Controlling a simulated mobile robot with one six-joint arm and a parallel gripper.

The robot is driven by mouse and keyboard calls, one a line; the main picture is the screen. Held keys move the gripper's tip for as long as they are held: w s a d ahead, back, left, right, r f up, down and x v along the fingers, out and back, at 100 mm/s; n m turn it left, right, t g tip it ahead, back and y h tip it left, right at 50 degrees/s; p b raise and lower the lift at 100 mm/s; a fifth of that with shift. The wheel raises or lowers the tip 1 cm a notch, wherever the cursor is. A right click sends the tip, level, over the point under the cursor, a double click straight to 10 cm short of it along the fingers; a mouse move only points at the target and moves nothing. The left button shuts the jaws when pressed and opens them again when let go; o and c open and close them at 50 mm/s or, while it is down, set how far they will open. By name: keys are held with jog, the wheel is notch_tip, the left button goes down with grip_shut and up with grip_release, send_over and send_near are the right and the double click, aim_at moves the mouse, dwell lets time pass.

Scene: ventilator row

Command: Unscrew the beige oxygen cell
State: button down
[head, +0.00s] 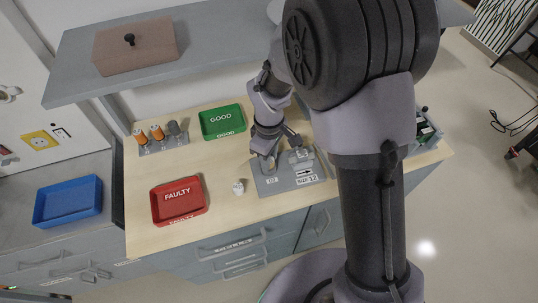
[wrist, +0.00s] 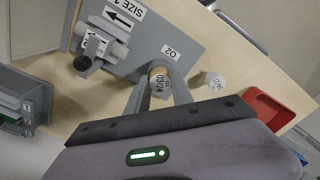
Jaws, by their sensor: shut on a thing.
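In the head view my gripper (head: 269,160) points down at the left part of the grey plate (head: 275,186); the arm and fingers largely hide the cell there. Whether its thread is engaged cannot be seen.
A loose white cell (head: 238,187) stands left of the plate. The red FAULTY tray (head: 179,201) is left of it, the green GOOD tray (head: 222,122) behind. A rack (head: 163,146) holds orange-topped and grey cells. A shelf (head: 215,46) overhangs the back.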

jog(key=shift+r+n+p, duration=0.15)
jog(key=shift+n+p, duration=0.4)
jog(key=shift+n, duration=0.25)
jog(key=n+p, duration=0.1)
jog(key=n, duration=0.3)
jog(key=shift+p, duration=0.3)
jog(key=c, duration=1.2)
grip_release()
jog(key=shift+c, duration=0.2)
